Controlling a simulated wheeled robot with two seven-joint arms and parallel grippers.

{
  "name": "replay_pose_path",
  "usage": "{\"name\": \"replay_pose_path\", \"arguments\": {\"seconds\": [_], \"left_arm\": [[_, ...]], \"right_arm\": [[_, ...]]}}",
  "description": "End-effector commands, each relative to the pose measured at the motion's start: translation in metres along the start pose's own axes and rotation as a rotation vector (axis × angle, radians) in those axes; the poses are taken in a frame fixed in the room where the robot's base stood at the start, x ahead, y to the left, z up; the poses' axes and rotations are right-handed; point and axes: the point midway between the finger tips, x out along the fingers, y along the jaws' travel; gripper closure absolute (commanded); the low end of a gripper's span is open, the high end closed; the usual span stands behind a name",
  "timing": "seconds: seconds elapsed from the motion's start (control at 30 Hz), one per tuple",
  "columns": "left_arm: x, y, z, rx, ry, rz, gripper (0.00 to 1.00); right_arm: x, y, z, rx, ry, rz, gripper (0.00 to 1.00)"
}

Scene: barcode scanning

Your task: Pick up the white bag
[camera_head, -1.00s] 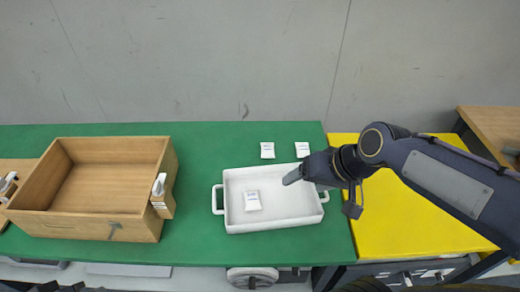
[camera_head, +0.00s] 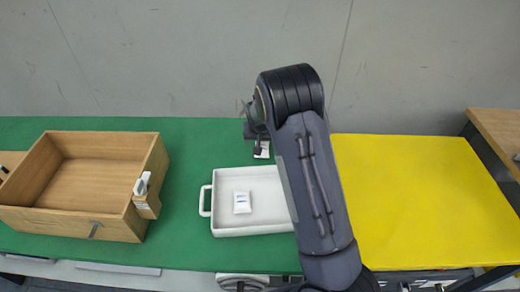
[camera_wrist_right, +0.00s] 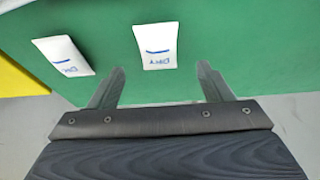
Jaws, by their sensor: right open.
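A small white bag (camera_head: 264,152) with blue print lies on the green table top behind the tray, partly hidden by my right gripper (camera_head: 256,140). In the right wrist view this bag (camera_wrist_right: 156,45) lies just ahead of the two spread fingertips (camera_wrist_right: 160,80), roughly centred between them. The jaws are open and empty. A second white bag (camera_wrist_right: 62,56) lies to its left in that view; my arm hides it in the head view. A third white bag (camera_head: 242,202) lies in the white tray (camera_head: 226,231). My left gripper is not in view.
A wooden box (camera_head: 75,222) with a white device (camera_head: 142,184) on its right side stands at the left of the green table (camera_head: 190,150). A yellow surface (camera_head: 420,200) is clear at the right. My right arm covers the tray's right end. A grey wall stands behind.

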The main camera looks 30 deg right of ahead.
Motion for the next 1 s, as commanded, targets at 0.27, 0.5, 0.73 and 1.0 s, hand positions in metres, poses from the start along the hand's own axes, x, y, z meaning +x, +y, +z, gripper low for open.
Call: {"name": "replay_pose_path", "arguments": {"seconds": [0.27,0.5,0.73,1.0], "left_arm": [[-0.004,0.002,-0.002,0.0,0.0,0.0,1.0],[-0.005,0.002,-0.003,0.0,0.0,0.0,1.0],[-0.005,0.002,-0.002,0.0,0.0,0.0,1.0],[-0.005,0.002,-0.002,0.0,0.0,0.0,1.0]], "right_arm": [[0.038,0.003,0.001,0.001,-0.005,0.001,0.27],[0.06,0.002,0.001,0.001,-0.003,-0.001,0.27],[0.06,0.002,0.001,0.001,-0.002,-0.002,0.31],[0.06,0.002,0.001,0.001,-0.003,-0.002,0.67]]}}
